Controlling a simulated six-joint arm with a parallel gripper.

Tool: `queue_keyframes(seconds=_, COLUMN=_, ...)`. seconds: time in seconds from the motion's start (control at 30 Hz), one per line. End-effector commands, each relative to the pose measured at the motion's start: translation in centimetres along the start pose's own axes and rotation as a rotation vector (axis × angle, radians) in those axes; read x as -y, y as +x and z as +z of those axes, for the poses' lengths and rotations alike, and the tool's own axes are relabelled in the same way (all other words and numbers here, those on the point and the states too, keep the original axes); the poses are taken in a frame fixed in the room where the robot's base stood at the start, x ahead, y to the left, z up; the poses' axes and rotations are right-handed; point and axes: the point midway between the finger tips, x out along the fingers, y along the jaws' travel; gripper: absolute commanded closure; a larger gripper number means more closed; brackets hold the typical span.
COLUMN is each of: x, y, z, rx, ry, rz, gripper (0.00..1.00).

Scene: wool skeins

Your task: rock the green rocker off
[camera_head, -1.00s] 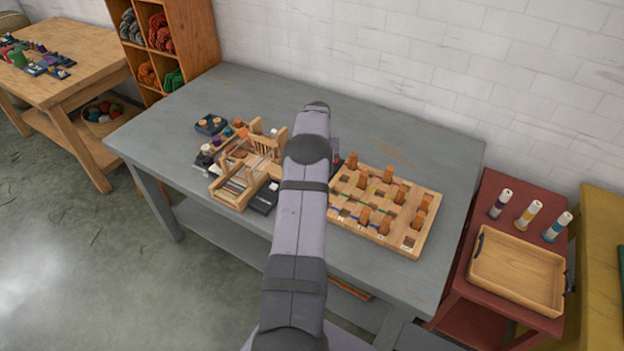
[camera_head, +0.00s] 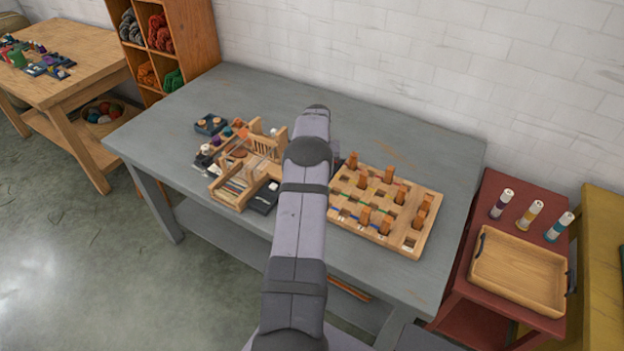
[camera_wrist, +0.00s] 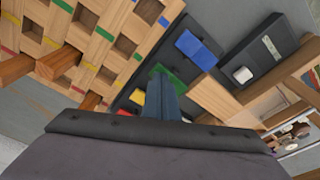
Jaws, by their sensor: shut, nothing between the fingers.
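The green rocker (camera_wrist: 172,71) shows in the wrist view on a dark panel (camera_wrist: 150,52), in a row between a blue rocker (camera_wrist: 195,47) and a yellow rocker (camera_wrist: 137,97). A red rocker (camera_wrist: 120,114) is at the row's lower end. My gripper (camera_wrist: 160,82) is shut and empty, with its fingertips over the green rocker and hiding part of it. I cannot tell whether they touch it or which way it is tipped. In the head view my arm hides the gripper and the rockers.
A wooden board (camera_head: 427,236) with square holes and upright pegs stands close to the panel. A second dark panel with a white knob (camera_wrist: 243,75) lies on the other side. A small wooden loom (camera_head: 240,185) stands left of my arm. The back of the grey table (camera_head: 260,85) is clear.

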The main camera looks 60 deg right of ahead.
Motion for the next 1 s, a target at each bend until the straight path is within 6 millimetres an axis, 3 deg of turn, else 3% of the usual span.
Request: queue_keyframes(seconds=1.0, x=0.0, y=-6.4, z=-1.0, rx=0.0, ry=0.0, rz=0.0, gripper=1.0)
